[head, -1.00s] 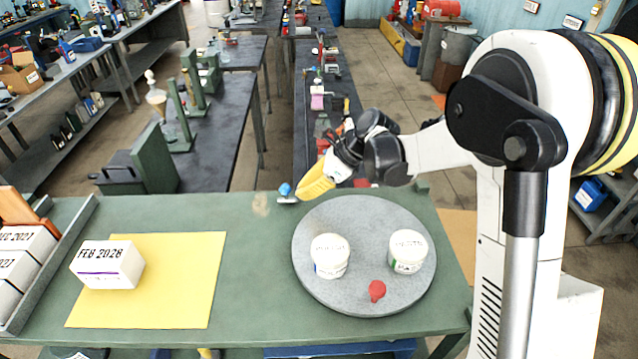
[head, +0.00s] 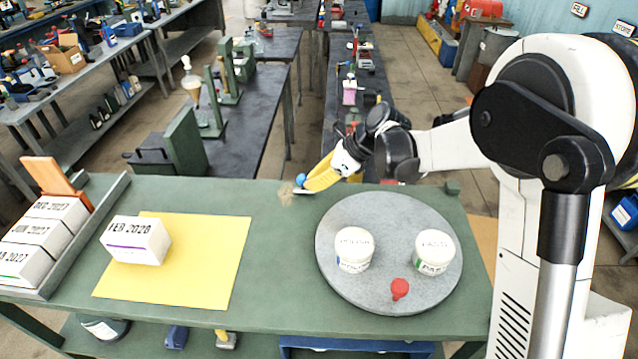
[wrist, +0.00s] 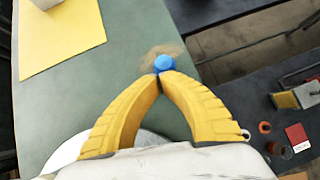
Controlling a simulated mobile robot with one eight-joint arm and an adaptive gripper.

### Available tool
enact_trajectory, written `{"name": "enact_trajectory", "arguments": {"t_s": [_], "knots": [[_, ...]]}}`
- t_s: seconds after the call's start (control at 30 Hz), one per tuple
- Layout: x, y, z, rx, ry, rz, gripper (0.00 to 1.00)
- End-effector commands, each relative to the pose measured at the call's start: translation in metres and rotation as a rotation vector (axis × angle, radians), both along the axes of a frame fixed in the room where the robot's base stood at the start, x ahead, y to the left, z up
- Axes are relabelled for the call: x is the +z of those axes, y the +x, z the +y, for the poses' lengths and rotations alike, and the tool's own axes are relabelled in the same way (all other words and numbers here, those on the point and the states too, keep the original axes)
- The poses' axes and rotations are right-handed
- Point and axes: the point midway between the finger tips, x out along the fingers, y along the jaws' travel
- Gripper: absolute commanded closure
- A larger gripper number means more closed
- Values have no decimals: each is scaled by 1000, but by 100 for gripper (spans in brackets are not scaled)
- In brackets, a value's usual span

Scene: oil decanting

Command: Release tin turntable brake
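The grey round turntable (head: 350,280) lies on the green bench and carries two white tins, one (head: 354,250) at left and one (head: 435,252) at right. A red knob (head: 400,288) stands at its front. A small lever with a blue knob (head: 299,180) sits on the bench behind and left of the turntable; I take it to be the brake. My gripper (head: 310,183) has its yellow fingers brought together at the blue knob. In the wrist view the fingertips meet right at the blue knob (wrist: 164,62), seemingly touching it; the knob shows beyond the tips, not between them.
A yellow mat (head: 190,285) with a white dated box (head: 136,240) lies at left. A rack (head: 95,235) of similar boxes stands at the far left. A tan stain (head: 286,194) marks the bench by the lever. The bench between mat and turntable is clear.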

Motion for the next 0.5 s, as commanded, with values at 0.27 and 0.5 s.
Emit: {"name": "enact_trajectory", "arguments": {"t_s": [0.27,0.5], "knots": [[1,0,-5,-1,0,1,100],[18,-3,-36,1,1,1,100]]}}
